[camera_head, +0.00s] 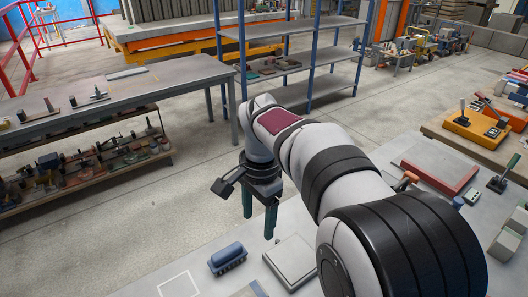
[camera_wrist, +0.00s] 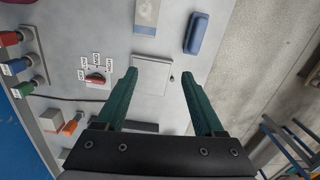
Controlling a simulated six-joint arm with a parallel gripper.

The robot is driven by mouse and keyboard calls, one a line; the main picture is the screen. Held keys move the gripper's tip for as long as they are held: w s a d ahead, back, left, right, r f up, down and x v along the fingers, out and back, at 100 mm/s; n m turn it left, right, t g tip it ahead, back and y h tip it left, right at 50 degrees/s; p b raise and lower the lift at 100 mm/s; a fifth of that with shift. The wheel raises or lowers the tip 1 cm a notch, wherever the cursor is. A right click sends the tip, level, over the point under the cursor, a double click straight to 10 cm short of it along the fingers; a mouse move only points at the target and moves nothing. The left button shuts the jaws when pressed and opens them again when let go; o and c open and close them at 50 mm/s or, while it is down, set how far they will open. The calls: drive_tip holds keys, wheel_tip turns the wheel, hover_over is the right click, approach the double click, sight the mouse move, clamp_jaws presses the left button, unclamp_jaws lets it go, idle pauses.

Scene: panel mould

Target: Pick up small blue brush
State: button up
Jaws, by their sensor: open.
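The small blue brush (camera_head: 228,256) lies on the light grey work surface in the head view, below and left of my gripper (camera_head: 258,227). Its bristles face the lower right side. In the wrist view the brush (camera_wrist: 197,34) is at the top, beyond and right of my fingertips. My gripper (camera_wrist: 159,75) has its two green fingers spread apart, with nothing held between them. It hangs above the surface, apart from the brush.
A flat light square plate (camera_head: 291,262) lies right of the brush and shows between my fingers in the wrist view (camera_wrist: 152,76). A red rotary switch (camera_wrist: 95,78) and coloured plugs (camera_wrist: 16,65) are at the left. A white outlined square (camera_head: 180,287) is left of the brush.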

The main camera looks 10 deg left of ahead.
drive_tip(key=m, duration=0.1)
hover_over(228, 250)
wheel_tip(228, 250, down, 5)
wheel_tip(228, 250, down, 16)
drive_tip(key=shift+r, duration=0.15)
clamp_jaws()
